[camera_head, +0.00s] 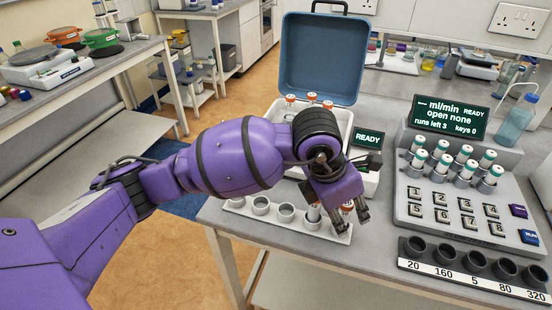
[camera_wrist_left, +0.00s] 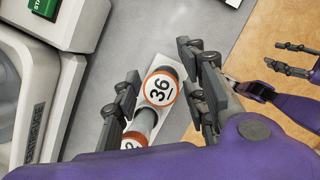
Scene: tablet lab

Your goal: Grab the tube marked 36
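The tube marked 36 (camera_wrist_left: 160,88) has a white cap face with an orange ring and stands in a white rack (camera_wrist_left: 182,112). My left gripper (camera_wrist_left: 158,92) is open, with one finger on each side of this cap; contact is not clear. In the head view the left gripper (camera_head: 340,214) points down over the right part of the rack (camera_head: 240,212), partly hiding the tubes there. A second orange-ringed cap (camera_wrist_left: 134,146) is partly hidden, its number unreadable. My right gripper (camera_wrist_left: 290,58) shows only in the left wrist view, its fingers apart and empty.
An open blue-lidded case (camera_head: 322,62) with orange-capped tubes stands behind my left gripper. A grey machine (camera_head: 405,212) with green-capped tubes, number keys and a display is at right. A black numbered holder (camera_head: 480,274) lies in front of it. Several left rack holes are empty.

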